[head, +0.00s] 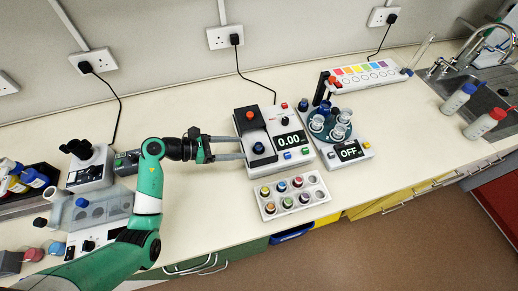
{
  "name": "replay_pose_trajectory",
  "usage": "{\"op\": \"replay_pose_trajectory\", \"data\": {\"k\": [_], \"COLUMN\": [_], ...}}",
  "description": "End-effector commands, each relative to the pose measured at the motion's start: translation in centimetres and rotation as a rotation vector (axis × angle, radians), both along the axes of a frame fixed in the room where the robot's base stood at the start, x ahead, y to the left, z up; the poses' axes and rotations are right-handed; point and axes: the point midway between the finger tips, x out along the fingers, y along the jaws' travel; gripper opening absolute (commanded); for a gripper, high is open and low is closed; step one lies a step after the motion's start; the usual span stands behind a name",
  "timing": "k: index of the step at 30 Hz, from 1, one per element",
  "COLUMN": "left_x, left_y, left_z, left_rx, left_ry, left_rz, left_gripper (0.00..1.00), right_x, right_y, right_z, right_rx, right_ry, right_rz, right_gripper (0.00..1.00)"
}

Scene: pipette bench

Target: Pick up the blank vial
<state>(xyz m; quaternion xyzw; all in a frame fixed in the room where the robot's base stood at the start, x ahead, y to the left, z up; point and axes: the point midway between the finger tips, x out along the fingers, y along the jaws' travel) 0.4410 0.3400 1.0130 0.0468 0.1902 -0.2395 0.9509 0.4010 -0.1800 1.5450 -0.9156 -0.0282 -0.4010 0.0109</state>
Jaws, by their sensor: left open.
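My left gripper (241,148) reaches in from the left. Its two fingers are apart, with nothing visible between them, and their tips are at the left edge of the photometer-like instrument (296,158). A dark piece with a blue top (258,148) stands in that instrument's dark well, just right of the fingertips; whether it is a vial is unclear. A pale rack (321,205) in front of the instrument holds several small vials with coloured caps, including a blue one (281,187) and a green one (287,202). I cannot tell which vial is the blank. My right gripper is out of view.
The instrument display reads 0.00. A colour chart strip (365,78) lies behind. A microscope (90,165) stands left. The bench's front edge is close below the rack.

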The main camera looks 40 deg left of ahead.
Motion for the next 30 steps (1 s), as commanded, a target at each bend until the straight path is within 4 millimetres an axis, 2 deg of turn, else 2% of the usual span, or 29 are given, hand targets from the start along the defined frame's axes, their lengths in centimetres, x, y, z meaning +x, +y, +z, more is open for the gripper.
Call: {"op": "replay_pose_trajectory", "data": {"k": [4,11,19,27,28,30], "left_x": [2.1,2.9,6.5,7.1,7.1,7.1], "left_y": [-1.2,-1.5,-3.3,-3.5,-3.5,-3.5], "left_z": [-1.1,-1.3,-2.8,-2.8,-2.8,-2.8], "left_rx": [0.000,0.001,0.000,0.001,0.001,0.001], "left_ry": [-0.001,-0.002,-0.001,-0.002,-0.002,-0.002], "left_rz": [-0.003,-0.001,-0.003,0.000,0.000,0.000], "left_gripper": [0.66,0.66,0.66,0.66,0.64,0.51], "right_x": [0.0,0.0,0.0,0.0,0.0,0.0], "right_y": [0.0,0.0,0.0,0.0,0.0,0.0], "right_z": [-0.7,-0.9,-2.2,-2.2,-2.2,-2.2], "right_rx": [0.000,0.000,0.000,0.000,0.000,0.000], "right_ry": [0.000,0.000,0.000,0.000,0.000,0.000], "right_rz": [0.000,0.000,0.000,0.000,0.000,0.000], "right_gripper": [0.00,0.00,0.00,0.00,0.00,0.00]}}
